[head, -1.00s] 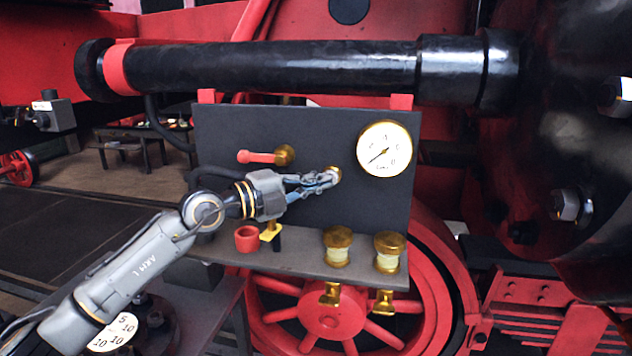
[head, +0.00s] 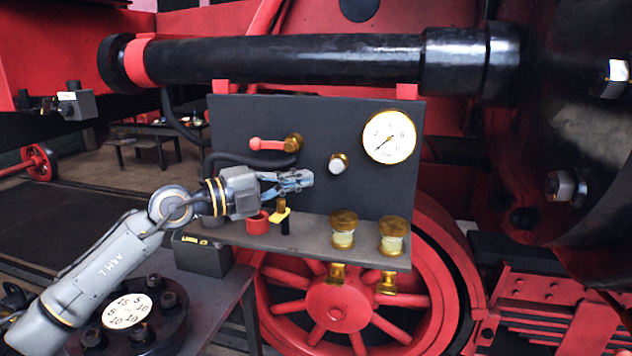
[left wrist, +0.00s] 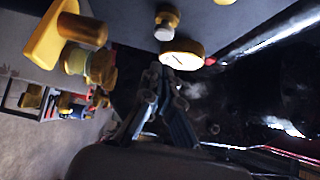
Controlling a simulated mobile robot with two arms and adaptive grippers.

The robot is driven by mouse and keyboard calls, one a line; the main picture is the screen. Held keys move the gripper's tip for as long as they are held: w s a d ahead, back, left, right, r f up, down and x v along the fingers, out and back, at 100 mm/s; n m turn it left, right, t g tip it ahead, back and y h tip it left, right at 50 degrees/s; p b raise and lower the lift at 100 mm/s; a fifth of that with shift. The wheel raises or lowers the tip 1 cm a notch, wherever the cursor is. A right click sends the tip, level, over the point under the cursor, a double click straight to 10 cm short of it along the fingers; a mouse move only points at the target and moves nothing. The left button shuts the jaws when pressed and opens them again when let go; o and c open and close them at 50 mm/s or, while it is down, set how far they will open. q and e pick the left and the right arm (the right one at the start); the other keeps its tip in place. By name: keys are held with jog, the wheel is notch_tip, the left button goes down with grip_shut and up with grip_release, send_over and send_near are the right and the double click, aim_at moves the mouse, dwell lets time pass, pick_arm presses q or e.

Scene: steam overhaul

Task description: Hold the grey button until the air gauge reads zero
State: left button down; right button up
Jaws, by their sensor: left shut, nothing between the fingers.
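The grey button (head: 338,163) sits in a brass collar on the dark upright panel (head: 235,122), fully in sight in the head view. The round white air gauge (head: 389,137) with a brass rim is up and to its right. Its dark needle points to the lower left; the small marks are hard to read. My left gripper (head: 304,178) is shut and empty, to the left of and slightly below the button, apart from it. In the left wrist view its fingers (left wrist: 168,84) are together, with the gauge (left wrist: 183,55) beyond them. My right gripper is not in view.
A red-handled lever (head: 268,144) is on the panel above my gripper. A thick black pipe (head: 280,62) runs above the panel.

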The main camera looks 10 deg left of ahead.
pick_arm(q)
jog(key=b+v, duration=0.1)
jog(key=v, duration=0.4)
jog(key=shift+s+b, duration=0.3)
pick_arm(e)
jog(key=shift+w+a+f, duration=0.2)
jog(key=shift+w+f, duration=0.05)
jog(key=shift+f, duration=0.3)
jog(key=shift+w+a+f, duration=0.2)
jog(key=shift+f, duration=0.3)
